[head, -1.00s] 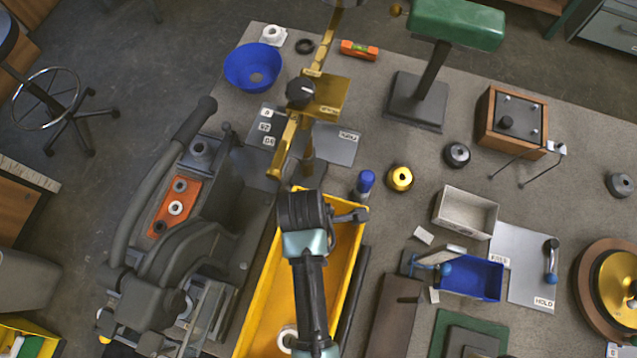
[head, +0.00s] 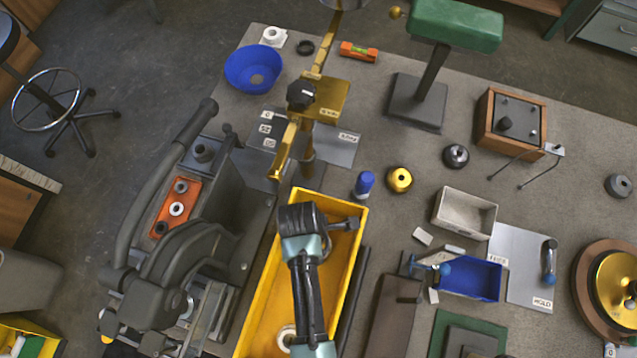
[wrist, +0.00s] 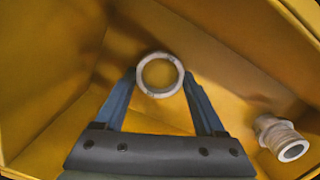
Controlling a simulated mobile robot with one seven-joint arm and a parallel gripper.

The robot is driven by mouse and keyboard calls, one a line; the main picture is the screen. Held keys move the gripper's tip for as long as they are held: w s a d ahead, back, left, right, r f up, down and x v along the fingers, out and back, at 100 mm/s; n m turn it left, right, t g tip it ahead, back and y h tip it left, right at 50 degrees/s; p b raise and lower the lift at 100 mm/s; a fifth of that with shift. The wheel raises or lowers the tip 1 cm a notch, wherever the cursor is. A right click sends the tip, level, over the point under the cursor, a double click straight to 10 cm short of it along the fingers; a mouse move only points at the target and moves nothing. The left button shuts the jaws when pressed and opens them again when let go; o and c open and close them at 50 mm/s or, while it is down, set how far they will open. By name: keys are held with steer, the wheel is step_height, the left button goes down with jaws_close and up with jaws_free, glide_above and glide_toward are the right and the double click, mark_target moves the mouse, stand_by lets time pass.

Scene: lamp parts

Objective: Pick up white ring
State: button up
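The white ring (wrist: 160,75) is in the yellow bin, seen face-on in the wrist view. My gripper (wrist: 160,78) is open, with its two blue fingertips on either side of the ring; the gaps look very small, and I cannot tell whether they touch it. A second pale part, a short stepped fitting (wrist: 281,138), lies on its side at the right. In the head view the yellow bin (head: 352,208) is below my arm, which hides my fingertips. A whitish round part (head: 287,338) shows at the bin's near end, partly covered; I cannot tell which part it is.
The bin's walls rise close around my gripper. A large grey machine (head: 190,260) stands left of the bin, and a brown block (head: 395,315) stands right of it. A brass stand (head: 327,100) is beyond the bin's far end. A blue cap (head: 364,184) stands near its far right corner.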

steer(key=c, duration=0.5)
